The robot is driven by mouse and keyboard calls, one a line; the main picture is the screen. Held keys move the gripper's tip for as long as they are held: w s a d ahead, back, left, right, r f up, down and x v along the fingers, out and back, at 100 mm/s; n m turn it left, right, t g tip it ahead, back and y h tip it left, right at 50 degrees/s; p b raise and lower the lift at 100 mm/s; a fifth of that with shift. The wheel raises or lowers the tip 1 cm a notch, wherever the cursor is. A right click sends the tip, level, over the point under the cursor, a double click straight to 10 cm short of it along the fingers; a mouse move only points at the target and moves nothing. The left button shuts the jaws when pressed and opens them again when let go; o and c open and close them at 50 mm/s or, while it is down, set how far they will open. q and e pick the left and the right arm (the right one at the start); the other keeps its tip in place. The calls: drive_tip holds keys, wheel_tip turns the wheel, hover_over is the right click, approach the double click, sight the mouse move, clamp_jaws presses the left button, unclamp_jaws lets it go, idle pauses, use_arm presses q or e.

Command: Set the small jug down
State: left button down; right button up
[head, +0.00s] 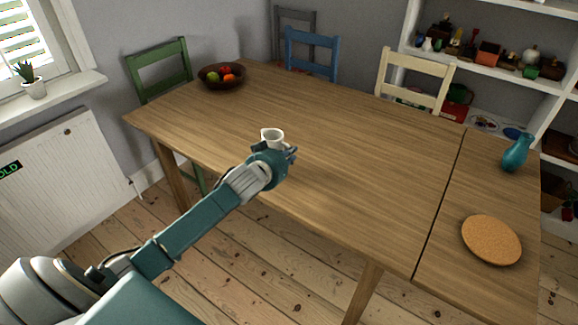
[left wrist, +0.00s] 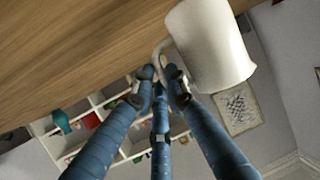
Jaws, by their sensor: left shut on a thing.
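The small white jug (head: 272,134) is over the near left part of the wooden table (head: 330,150) in the head view. My left gripper (head: 277,158) is in front of it, at the end of the teal arm. In the left wrist view the jug (left wrist: 212,45) is large, and the blue fingers (left wrist: 160,84) are shut on its thin handle. The gripper hides the lower part of the jug in the head view. I cannot tell whether the jug's base touches the table. My right gripper is not in view.
A bowl of fruit (head: 221,82) stands at the table's far left corner. A round cork mat (head: 491,241) and a teal vase (head: 516,153) are on the right section. Green, blue and cream chairs stand around the far sides. The table's middle is clear.

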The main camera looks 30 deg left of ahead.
use_arm(q)
wheel_tip(320, 180, down, 4)
drive_tip(key=shift+f, duration=0.2)
drive_tip(key=c, duration=1.7)
unclamp_jaws()
drive_tip(key=v, duration=1.2)
drive_tip(key=shift+r, duration=0.15)
drive_tip(key=shift+d, duration=0.1)
